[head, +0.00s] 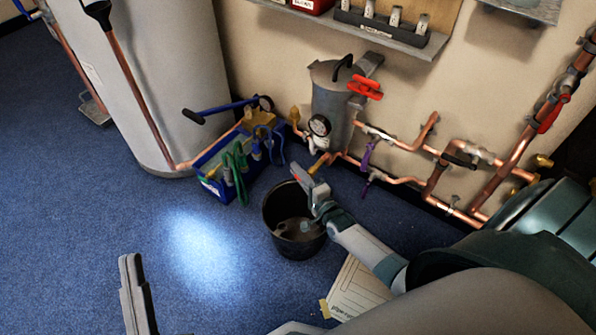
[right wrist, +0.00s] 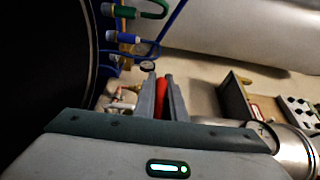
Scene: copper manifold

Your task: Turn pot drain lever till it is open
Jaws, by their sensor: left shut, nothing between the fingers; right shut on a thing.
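The grey metal pot (head: 328,100) with a black lid handle stands against the wall. A short copper outlet (head: 319,163) shows low in front of it, just above my right gripper. My right gripper (head: 303,178) is low in front of the pot, above the black bucket's rim. It is shut on a red lever (right wrist: 161,92), seen between its two fingers in the right wrist view. The fingers hide most of the lever, so I cannot tell how far it is turned. My left gripper (head: 130,275) is shut and empty over the floor at the lower left.
A black bucket (head: 273,215) stands under my right gripper. A blue tool tote (head: 215,187) with hoses is left of it. Copper pipes (head: 400,180) with valves run along the wall at right. A paper (head: 355,292) lies on the floor. The left floor is clear.

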